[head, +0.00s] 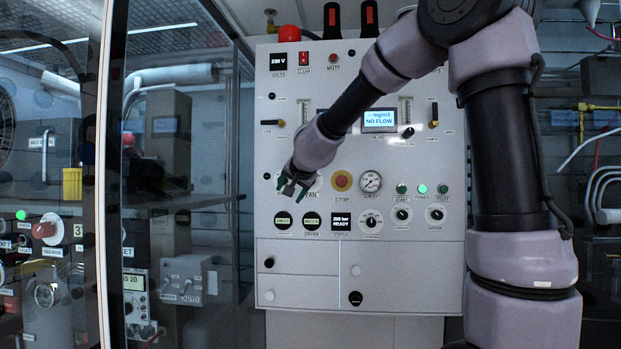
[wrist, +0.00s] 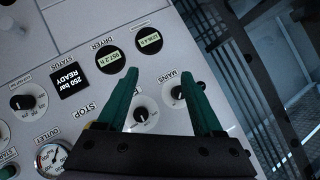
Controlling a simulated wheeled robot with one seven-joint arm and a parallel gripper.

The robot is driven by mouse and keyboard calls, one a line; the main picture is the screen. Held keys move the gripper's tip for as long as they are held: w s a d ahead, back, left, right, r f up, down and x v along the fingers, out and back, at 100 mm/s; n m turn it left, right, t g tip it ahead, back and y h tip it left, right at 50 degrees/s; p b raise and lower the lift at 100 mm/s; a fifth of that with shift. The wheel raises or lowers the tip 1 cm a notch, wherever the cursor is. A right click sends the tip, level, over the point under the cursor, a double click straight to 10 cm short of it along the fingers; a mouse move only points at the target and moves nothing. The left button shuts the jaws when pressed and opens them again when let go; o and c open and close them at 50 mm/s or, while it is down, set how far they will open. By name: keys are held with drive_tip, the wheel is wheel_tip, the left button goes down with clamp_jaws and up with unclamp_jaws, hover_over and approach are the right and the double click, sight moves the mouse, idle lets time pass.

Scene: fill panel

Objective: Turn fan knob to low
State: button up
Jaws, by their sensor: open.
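The fan knob (wrist: 141,114) is a small black knob on a round white dial. In the wrist view, it shows between my two green fingers, nearer the left one; its exact setting is too small to read. In the head view, its FAN label (head: 311,195) shows while my gripper hides most of the knob. My gripper (head: 286,187) is open and empty in front of the panel's left part. In the wrist view (wrist: 160,77), the fingertips reach past the knob, with the right finger over the mains knob (wrist: 177,92). I cannot tell whether any finger touches the panel.
The red stop button (head: 342,181) on yellow is just right of the fan knob, then a round gauge (head: 370,182). Below are dark round displays (head: 283,221) and a status screen (head: 341,222). A glass-doored cabinet (head: 180,180) stands left of the panel.

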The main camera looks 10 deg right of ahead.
drive_tip(key=s+d+r+t+h, duration=0.1)
drive_tip(key=s+d+r+h, duration=0.1)
drive_tip(key=d+r+h, duration=0.45)
drive_tip(key=w+f+y, duration=0.1)
drive_tip(key=w+f, duration=0.1)
drive_tip(key=w, duration=0.8)
drive_tip(key=shift+d+f+m+y, duration=0.25)
drive_tip(key=shift+d+m+y, duration=0.05)
drive_tip(key=shift+d+y, duration=0.1)
